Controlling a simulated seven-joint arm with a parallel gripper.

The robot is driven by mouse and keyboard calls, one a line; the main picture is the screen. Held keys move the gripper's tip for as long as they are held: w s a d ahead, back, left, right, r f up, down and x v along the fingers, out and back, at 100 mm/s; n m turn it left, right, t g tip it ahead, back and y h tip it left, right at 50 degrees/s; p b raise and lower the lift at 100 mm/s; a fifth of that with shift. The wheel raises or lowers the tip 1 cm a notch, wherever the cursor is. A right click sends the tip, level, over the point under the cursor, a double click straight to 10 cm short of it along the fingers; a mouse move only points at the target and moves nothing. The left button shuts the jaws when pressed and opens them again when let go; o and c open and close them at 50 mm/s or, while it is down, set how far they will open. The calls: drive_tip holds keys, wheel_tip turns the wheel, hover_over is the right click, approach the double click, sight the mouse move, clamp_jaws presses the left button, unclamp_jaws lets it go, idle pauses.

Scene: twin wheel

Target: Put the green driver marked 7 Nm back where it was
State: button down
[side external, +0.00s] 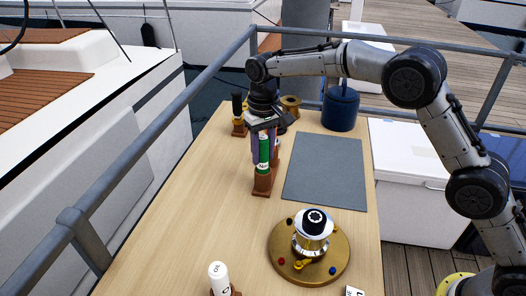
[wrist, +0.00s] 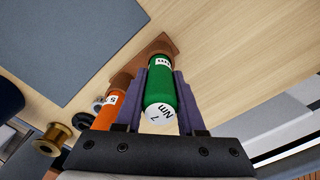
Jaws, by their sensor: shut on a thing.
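The green driver (side external: 264,150) stands upright between the fingers of my gripper (side external: 265,128), which is shut on it. In the wrist view the green driver (wrist: 161,86) shows its white end cap marked 7 Nm, between the two purple-grey fingers (wrist: 160,98). Its lower end is at the brown wooden rack (side external: 263,187), also visible in the wrist view (wrist: 158,46). I cannot tell whether it is fully seated there. An orange driver (wrist: 106,108) with a white label stands beside it, just outside one finger.
A grey mat (side external: 325,170) lies right of the rack. A winch (side external: 313,228) on a round brass base is in front, and a white-topped driver (side external: 218,277) is front left. A brass spool (side external: 290,103) and blue cylinder (side external: 340,109) stand behind. Bare wood lies left of the rack.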

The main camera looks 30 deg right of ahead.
drive_tip(key=c, duration=0.5)
unclamp_jaws()
drive_tip(key=shift+f, duration=0.1)
wheel_tip(320, 180, up, 11)
drive_tip(key=shift+r, duration=0.65)
